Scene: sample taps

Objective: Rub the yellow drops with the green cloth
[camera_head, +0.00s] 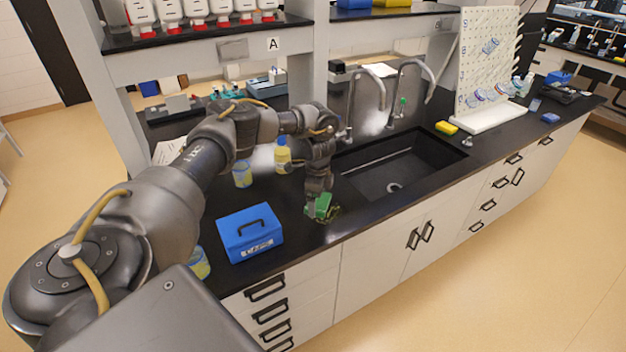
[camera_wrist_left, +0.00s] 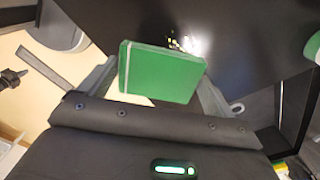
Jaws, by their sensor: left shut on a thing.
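The green cloth (camera_head: 321,206) is a small folded block, held by my left gripper (camera_head: 319,194) low over the front part of the black counter, between the blue box and the sink. In the left wrist view the cloth (camera_wrist_left: 161,72) sits between the two fingers of the left gripper (camera_wrist_left: 158,85), which are shut on it. Small yellow drops (camera_wrist_left: 178,43) show on the dark counter just beyond the cloth's edge, next to a bright reflection. The cloth may hide more of them. I cannot tell whether the cloth touches the counter. My right gripper is not in view.
A blue box with a handle (camera_head: 249,233) stands left of the cloth. A yellow-labelled bottle (camera_head: 283,158) and a beaker (camera_head: 242,174) stand behind. The sink (camera_head: 390,170) with taps lies to the right. A yellow sponge (camera_head: 446,128) lies beyond the sink.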

